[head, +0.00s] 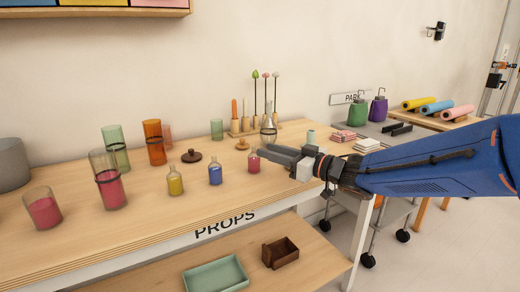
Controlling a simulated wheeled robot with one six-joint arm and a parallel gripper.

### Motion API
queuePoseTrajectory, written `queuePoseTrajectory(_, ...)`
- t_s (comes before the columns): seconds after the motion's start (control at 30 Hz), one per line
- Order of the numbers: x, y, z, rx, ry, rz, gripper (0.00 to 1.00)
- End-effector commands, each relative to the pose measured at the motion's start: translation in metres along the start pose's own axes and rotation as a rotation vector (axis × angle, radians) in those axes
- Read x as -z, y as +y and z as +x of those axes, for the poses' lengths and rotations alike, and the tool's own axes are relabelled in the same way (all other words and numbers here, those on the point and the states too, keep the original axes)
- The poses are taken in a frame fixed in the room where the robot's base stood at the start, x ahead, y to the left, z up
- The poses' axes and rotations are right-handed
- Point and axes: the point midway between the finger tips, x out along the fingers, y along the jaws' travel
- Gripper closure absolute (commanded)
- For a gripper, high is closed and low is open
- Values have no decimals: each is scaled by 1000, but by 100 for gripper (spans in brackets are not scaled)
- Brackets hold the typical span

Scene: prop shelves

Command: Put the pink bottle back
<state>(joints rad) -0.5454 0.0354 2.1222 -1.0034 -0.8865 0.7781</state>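The small pink bottle (254,164) stands upright on the wooden props table, to the right of a similar blue bottle (215,174) and yellow bottle (175,182). My gripper (269,152) reaches in from the right, low over the table. Its two grey fingers look spread apart, with the tips just to the right of the pink bottle's neck. I cannot tell whether they touch it. No object shows between the fingers.
Tall green and orange glasses, two of them ringed, and pink-filled glasses (44,208) stand at left on the table (130,220). A wooden stand with candles and flowers (254,124) is behind. A lower shelf holds a green tray (216,273) and brown box (280,252).

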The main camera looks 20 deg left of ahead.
Motion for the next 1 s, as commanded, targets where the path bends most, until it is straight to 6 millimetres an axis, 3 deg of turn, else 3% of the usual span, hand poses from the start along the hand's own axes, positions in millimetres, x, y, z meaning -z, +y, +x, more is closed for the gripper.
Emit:
queuePoseTrajectory(0.1,0,1,-24,-3,0,1,71)
queuePoseTrajectory(0.3,0,0,-51,-2,0,0,71)
queuePoseTrajectory(0.77,0,1,-63,-6,-1,-1,71)
queuePoseTrajectory(0.87,3,12,-72,-58,-9,-11,71)
queuePoseTrajectory(1.0,9,49,-109,-244,-47,-38,71)
